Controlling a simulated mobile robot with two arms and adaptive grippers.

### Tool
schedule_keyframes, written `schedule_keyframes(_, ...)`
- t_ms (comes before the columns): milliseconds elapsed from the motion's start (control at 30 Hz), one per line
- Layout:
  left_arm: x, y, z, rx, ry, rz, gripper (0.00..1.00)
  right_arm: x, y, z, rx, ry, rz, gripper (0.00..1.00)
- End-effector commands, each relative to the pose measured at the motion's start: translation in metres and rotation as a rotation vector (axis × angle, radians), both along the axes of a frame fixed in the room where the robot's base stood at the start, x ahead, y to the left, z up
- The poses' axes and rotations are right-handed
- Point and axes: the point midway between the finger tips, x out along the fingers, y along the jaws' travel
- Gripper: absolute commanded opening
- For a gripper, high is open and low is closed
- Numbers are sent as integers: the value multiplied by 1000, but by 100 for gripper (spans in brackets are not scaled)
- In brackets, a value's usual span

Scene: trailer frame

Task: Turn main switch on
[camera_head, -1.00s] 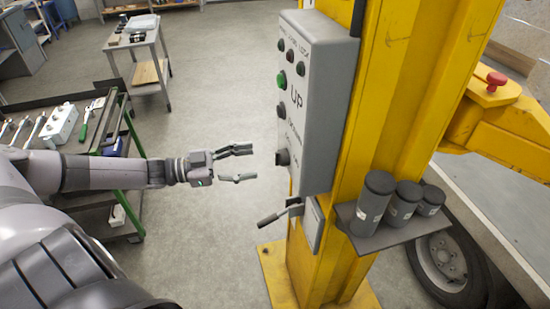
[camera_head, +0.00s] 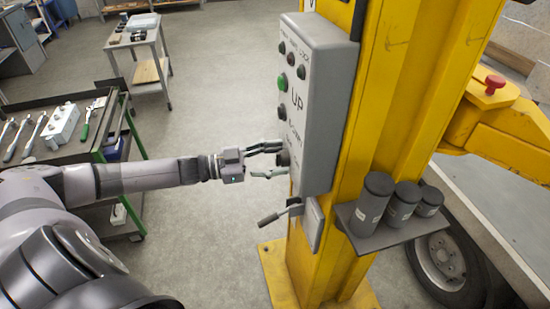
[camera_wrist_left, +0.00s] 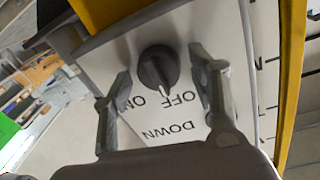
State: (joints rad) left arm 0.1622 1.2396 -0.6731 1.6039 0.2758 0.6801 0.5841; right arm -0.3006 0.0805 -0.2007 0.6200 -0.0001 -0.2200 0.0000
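The main switch is a dark round knob (camera_wrist_left: 157,66) low on the grey control box (camera_head: 327,75). In the left wrist view its white mark points toward the OFF label (camera_wrist_left: 177,99); the ON label (camera_wrist_left: 133,102) is beside it. My left gripper (camera_head: 277,159) is open at the box, one finger on each side of the knob. The fingers look apart from the knob; whether they touch the panel I cannot tell. In the head view the knob (camera_head: 283,158) shows between the fingertips. My right gripper is in neither view.
The box is mounted on a yellow post (camera_head: 392,100). A grey lever (camera_head: 276,216) sticks out below the box. Dark canisters (camera_head: 372,205) stand on a shelf at the right. A tool cart (camera_head: 75,150) is at the left, with open floor between.

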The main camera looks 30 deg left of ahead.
Motion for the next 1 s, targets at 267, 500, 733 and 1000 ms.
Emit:
schedule_keyframes(267, 0, 0, 0, 0, 0, 0, 33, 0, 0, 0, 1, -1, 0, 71)
schedule_keyframes(500, 0, 0, 0, 0, 0, 0, 17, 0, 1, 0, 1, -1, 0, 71)
schedule_keyframes(733, 0, 0, 0, 2, -1, -1, 9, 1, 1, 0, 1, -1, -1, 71)
schedule_keyframes(1000, -1, 0, 0, 52, -43, -1, 9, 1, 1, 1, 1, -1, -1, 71)
